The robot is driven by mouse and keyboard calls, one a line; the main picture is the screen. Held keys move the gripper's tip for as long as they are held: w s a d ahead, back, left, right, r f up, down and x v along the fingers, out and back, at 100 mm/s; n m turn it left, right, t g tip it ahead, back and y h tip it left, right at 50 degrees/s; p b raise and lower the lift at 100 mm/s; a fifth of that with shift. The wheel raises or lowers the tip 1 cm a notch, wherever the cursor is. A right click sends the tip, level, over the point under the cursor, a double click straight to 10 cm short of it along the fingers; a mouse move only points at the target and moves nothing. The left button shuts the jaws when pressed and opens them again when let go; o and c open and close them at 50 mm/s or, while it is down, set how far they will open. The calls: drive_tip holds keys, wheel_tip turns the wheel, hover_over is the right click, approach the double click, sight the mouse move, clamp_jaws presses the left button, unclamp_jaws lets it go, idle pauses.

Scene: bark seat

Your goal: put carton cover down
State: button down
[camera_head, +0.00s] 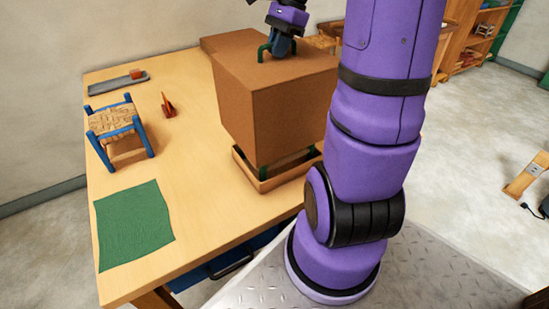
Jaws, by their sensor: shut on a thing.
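The carton cover (262,105) is a large brown box with a green handle (264,50) on its top. My gripper (279,46) is at that handle from above and is shut on it; the fingertips are small in the view. The cover hangs over a shallow wooden tray (258,182) on the table. A gap shows between the cover's lower edge and the tray. Green upright parts (263,172) of something show in that gap; the rest of it is hidden by the cover.
On the wooden table (190,150) are a green cloth (134,225), a small blue stool with a woven seat (115,122), a small red-orange item (168,105) and a grey tray (117,83) with an orange-brown block. Bare tabletop lies left of the cover. Another brown surface (226,41) shows behind it.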

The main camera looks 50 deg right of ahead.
drive_tip(key=shift+w+f, duration=0.15)
drive_tip(key=shift+f, duration=2.95)
drive_tip(key=shift+w+f, duration=0.1)
drive_tip(key=shift+f, duration=3)
drive_tip(key=shift+d+f, duration=0.1)
drive_tip(key=shift+f, duration=0.5)
drive_tip(key=c, duration=1.1)
unclamp_jaws()
